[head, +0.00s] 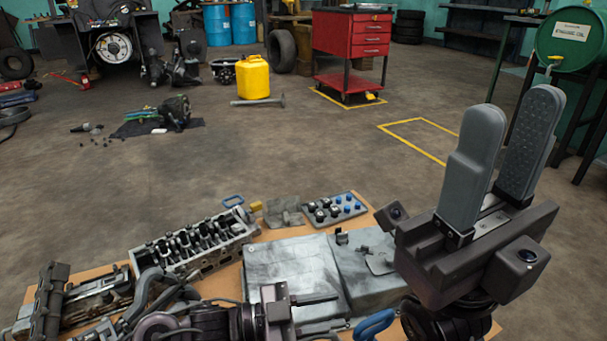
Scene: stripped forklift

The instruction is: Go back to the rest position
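My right gripper (515,108) is large and close at the right, raised above the bench. Its two grey fingers point up and stand apart with nothing between them. My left gripper (338,310) is low at the bottom middle, over the bench. Its fingers point right, seen nearly edge-on, with a gap between them and no object visible there. The bottom of the frame cuts off part of it.
The workbench (283,232) holds a cylinder head (190,247), grey metal plates (290,265), a socket tray (335,208) and a blue-handled tool (374,325). A yellow jerrycan (254,78) and red tool cart (350,45) stand beyond open floor.

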